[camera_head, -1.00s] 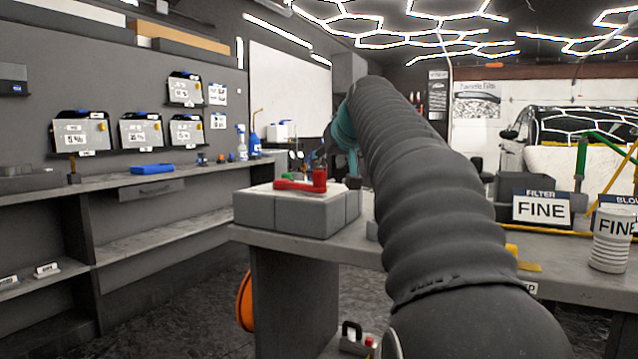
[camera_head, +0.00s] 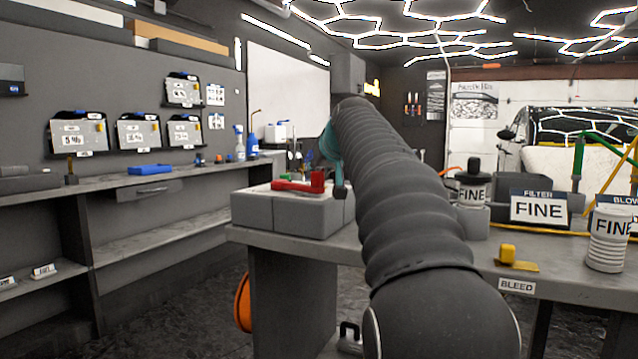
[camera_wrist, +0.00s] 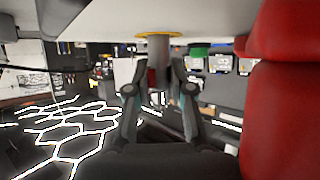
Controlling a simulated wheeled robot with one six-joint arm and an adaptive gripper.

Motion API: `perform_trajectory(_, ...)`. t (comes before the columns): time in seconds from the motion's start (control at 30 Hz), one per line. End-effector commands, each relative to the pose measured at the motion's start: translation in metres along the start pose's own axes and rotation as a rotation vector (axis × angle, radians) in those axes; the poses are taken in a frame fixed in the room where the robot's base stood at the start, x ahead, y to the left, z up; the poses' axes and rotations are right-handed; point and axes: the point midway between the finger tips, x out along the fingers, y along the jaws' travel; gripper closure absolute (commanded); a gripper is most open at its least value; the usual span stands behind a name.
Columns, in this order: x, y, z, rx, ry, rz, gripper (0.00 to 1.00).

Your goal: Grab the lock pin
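In the wrist view, which looks upside down, a short grey cylinder (camera_wrist: 158,48) with a yellow ring at its base stands on a pale surface; it looks like the lock pin. My gripper (camera_wrist: 157,72) is open, with one finger on each side of the cylinder and gaps showing between. Whether the fingertips reach its full depth I cannot tell. In the head view my arm's teal wrist is over the right part of a grey block (camera_head: 275,215). The pin cannot be made out there.
A red lever (camera_head: 298,184) lies on the block, and a large red part (camera_wrist: 285,110) fills the right of the wrist view. The workbench (camera_head: 450,262) also carries a FINE filter box (camera_head: 538,207), a canister (camera_head: 472,192) and a yellow piece (camera_head: 508,254).

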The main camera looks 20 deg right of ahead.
Motion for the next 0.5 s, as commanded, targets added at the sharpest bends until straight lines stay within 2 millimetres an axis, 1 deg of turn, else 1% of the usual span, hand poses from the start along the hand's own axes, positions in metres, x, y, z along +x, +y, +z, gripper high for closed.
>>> perform_trajectory(0.07, 0.0000, 0.0000, 0.0001, 0.000, 0.000, 0.000, 1.00)
perform_trajectory(0.37, -0.0004, 0.0000, -0.0004, 0.000, 0.000, 0.000, 1.00)
perform_trajectory(0.5, -0.0028, 0.0001, -0.0053, 0.000, 0.001, 0.000, 1.00)
